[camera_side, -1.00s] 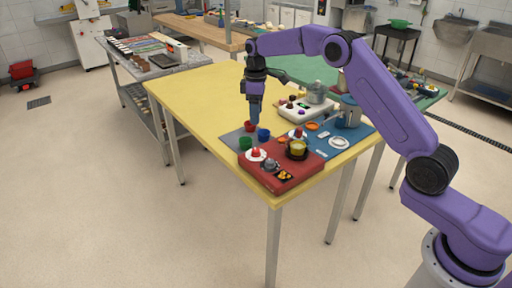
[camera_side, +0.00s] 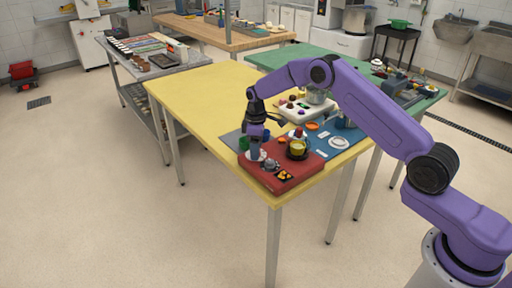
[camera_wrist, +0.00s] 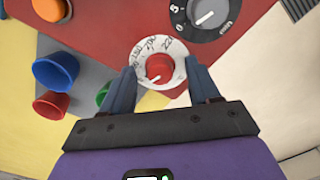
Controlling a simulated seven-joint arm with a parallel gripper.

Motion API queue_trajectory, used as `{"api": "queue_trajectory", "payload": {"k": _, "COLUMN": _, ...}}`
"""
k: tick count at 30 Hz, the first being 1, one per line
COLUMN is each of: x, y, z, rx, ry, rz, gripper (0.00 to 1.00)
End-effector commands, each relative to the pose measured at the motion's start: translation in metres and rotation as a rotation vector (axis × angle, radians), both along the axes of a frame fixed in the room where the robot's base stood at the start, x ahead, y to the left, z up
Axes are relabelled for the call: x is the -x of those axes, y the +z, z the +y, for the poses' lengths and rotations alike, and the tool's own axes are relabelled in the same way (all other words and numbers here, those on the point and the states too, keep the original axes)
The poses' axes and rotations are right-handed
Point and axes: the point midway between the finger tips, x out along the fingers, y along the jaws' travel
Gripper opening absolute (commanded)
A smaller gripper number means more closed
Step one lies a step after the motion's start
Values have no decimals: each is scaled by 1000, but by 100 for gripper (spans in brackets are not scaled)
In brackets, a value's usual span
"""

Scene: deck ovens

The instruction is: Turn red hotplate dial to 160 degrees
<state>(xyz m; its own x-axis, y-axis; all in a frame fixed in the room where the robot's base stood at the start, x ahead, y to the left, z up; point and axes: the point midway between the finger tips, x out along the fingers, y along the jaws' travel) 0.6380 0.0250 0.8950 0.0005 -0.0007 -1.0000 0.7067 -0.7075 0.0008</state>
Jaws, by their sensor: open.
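The red hotplate (camera_side: 282,182) is a red box at the near corner of the yellow table. Its red dial (camera_wrist: 159,67) has a white pointer line and sits on a white ring (camera_wrist: 176,49) with printed numbers. The pointer aims to the lower left in the wrist view. My gripper (camera_wrist: 160,88) is open, its two blue fingers on either side of the dial's lower part, apart from the knob. In the side view my gripper (camera_side: 255,154) is right above the dial and hides most of it.
A grey dial (camera_wrist: 208,15) lies beside the red one. A blue cup (camera_wrist: 56,72), a red cup (camera_wrist: 51,104) and a green cup (camera_wrist: 103,95) stand nearby. The yellow table's left part (camera_side: 190,100) is clear.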

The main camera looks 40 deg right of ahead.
Motion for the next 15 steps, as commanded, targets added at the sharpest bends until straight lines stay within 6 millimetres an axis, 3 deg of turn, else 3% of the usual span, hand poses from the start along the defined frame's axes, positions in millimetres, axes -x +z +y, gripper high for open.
{"api": "queue_trajectory", "payload": {"k": 6, "x": 0, "y": 0, "z": 0, "rx": -1, "ry": 0, "rz": -1, "gripper": 61}}
{"api": "queue_trajectory", "payload": {"k": 11, "x": 0, "y": 0, "z": 0, "rx": 0, "ry": 0, "rz": 0, "gripper": 9}}
{"api": "queue_trajectory", "payload": {"k": 15, "x": 0, "y": 0, "z": 0, "rx": 0, "ry": -1, "rz": 0, "gripper": 5}}
